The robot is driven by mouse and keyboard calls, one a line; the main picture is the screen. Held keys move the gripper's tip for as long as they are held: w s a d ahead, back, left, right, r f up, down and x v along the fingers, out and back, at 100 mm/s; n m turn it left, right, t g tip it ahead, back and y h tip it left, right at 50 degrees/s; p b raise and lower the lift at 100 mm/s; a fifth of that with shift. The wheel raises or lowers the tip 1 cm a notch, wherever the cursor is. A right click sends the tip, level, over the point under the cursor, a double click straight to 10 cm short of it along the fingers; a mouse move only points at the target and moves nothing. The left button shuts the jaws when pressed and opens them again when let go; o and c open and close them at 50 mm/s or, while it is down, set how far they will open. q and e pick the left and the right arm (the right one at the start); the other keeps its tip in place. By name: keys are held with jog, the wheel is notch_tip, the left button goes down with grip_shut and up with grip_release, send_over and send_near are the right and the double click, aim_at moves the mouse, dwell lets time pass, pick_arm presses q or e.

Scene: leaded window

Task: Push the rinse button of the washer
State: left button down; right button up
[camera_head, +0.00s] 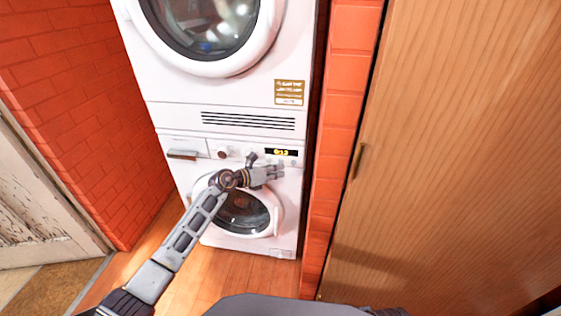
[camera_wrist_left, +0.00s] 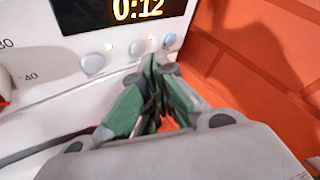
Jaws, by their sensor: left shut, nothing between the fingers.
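The white washer (camera_head: 206,214) stands below a second white machine in the head view. Its display (camera_head: 281,152) glows with yellow digits, and in the left wrist view the display (camera_wrist_left: 122,10) reads 0:12. I cannot read which is the rinse button. My left gripper (camera_head: 280,171) is shut and empty in front of the panel; in the wrist view its fingertips (camera_wrist_left: 158,66) are just below the middle and right buttons. Contact cannot be told. My right gripper is not in view.
An upper machine (camera_head: 165,87) sits on the washer. A red brick strip (camera_head: 331,150) stands close to the right of the panel, then a wooden door (camera_head: 450,150). A brick wall (camera_head: 80,100) is at left. Wooden floor (camera_head: 225,270) lies below.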

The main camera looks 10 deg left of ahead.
pick_arm(q)
jog(key=shift+s, duration=0.2)
dwell(0.3)
jog(key=shift+s+a+p, duration=0.1)
jog(key=shift+s+p, duration=2.2)
jog(key=shift+s, duration=0.6)
